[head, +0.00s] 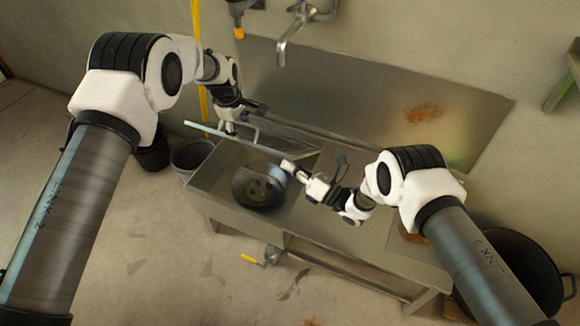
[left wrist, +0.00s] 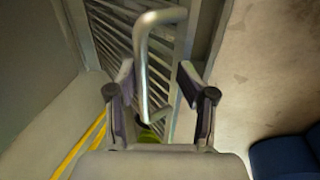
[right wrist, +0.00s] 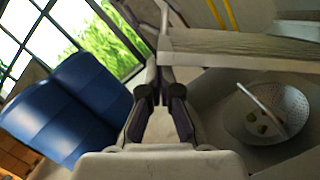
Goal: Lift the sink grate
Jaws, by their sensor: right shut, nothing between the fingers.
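The barred metal sink grate (head: 262,139) is tilted up over the back left of the sink (head: 212,205). Its bars (left wrist: 115,42) show in the left wrist view, with a bent metal handle (left wrist: 142,62) standing out from them. My left gripper (head: 232,127) is at the grate; its fingers (left wrist: 157,85) are spread, one on each side of the handle, with visible gaps. My right gripper (head: 287,165) is shut and empty above the sink, beside a round perforated strainer (head: 258,186). The right wrist view shows its closed fingers (right wrist: 161,72) and the strainer (right wrist: 290,105) with small pieces in it.
A faucet (head: 284,48) and a metal splashback (head: 370,90) are behind the sink. A grey bucket (head: 190,155) stands left of it, and a dark tub (head: 520,265) at the right. A yellow-handled valve (head: 250,262) is below the front edge. Blue barrels (right wrist: 85,105) show in the right wrist view.

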